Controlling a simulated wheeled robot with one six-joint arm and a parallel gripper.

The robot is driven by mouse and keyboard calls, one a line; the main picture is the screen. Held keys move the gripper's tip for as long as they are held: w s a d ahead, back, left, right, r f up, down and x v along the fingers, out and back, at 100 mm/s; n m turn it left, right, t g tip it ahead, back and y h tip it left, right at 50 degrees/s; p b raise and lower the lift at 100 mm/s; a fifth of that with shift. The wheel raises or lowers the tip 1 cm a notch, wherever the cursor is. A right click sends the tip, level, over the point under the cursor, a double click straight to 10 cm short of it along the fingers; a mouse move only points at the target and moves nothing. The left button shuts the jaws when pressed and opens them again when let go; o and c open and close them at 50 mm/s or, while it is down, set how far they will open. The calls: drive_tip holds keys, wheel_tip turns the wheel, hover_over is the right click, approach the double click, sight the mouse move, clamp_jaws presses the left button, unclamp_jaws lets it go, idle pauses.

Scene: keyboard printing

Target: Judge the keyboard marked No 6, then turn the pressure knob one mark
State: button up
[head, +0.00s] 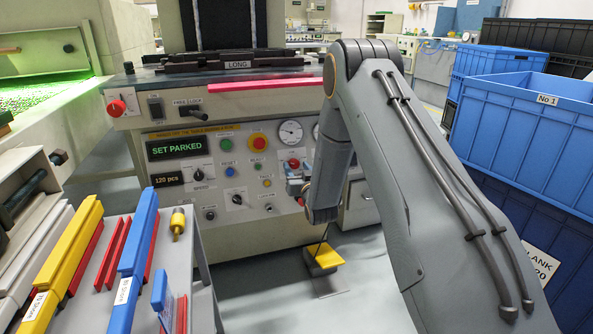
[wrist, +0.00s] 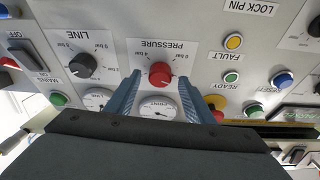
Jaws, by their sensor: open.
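The red pressure knob (wrist: 160,75) sits on a white plate marked PRESSURE in the wrist view, where the panel appears upside down. My gripper (wrist: 160,84) is open, with one blue-grey finger on each side of the knob in the picture; I see no contact. In the head view the knob (head: 293,163) shows just above my gripper (head: 296,187). Which mark the knob points to is too small to tell. The print gauge (wrist: 157,107) is between the fingers and partly hidden. I see no keyboard marked No 6.
The panel display (head: 177,148) reads SET PARKED. The line knob (wrist: 83,65) and ready button (wrist: 231,78) flank the pressure plate. A grey cart with coloured bars (head: 132,260) stands at left. Blue crates (head: 520,125), one marked No 1, stand at right.

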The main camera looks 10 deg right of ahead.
drive_tip(key=shift+w, duration=0.45)
drive_tip(key=shift+c, duration=0.3)
drive_tip(key=c, duration=1)
drive_tip(key=m+h+p, duration=0.1)
drive_tip(key=m, duration=0.1)
drive_tip(key=m+p, duration=0.1)
drive_tip(key=m, duration=0.1)
drive_tip(key=shift+a+r+h, duration=0.15)
drive_tip(key=shift+h, duration=0.25)
drive_tip(key=shift+m+g+h+p, duration=0.5)
drive_tip(key=shift+m+p, duration=0.5)
drive_tip(key=shift+m, duration=1)
